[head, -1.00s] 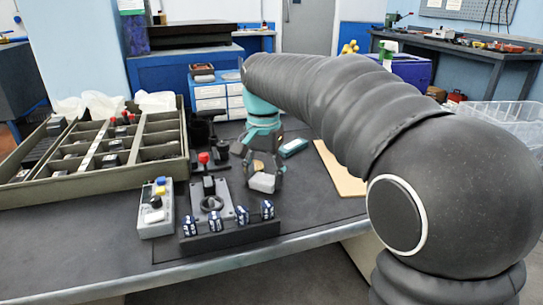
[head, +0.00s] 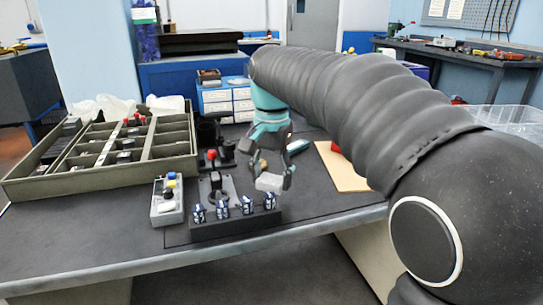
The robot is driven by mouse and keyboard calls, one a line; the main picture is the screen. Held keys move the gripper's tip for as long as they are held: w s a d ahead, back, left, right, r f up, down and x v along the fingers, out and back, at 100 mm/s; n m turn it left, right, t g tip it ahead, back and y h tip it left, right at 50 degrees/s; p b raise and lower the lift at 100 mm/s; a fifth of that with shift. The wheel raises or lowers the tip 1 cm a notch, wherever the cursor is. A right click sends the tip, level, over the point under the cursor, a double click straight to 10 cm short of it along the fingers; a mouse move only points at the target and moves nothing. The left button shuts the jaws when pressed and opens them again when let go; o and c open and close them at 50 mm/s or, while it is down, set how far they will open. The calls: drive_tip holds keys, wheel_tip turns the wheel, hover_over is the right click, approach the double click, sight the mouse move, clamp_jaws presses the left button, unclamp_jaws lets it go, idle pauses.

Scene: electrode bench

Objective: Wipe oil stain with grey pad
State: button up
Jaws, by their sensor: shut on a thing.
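The grey pad (head: 269,182) is a small light block near the right end of the black holder on the dark bench. My gripper (head: 270,172) points down and is shut on the pad. The pad shows between its dark fingers; I cannot tell whether it touches the bench. I cannot make out an oil stain on the dark bench top (head: 110,225).
Just in front of the pad is a black holder (head: 235,228) with several small blue-and-white parts. A grey button box (head: 167,202) and a divided tray (head: 100,178) stand to the left.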

drive_tip(key=shift+r, duration=2.4)
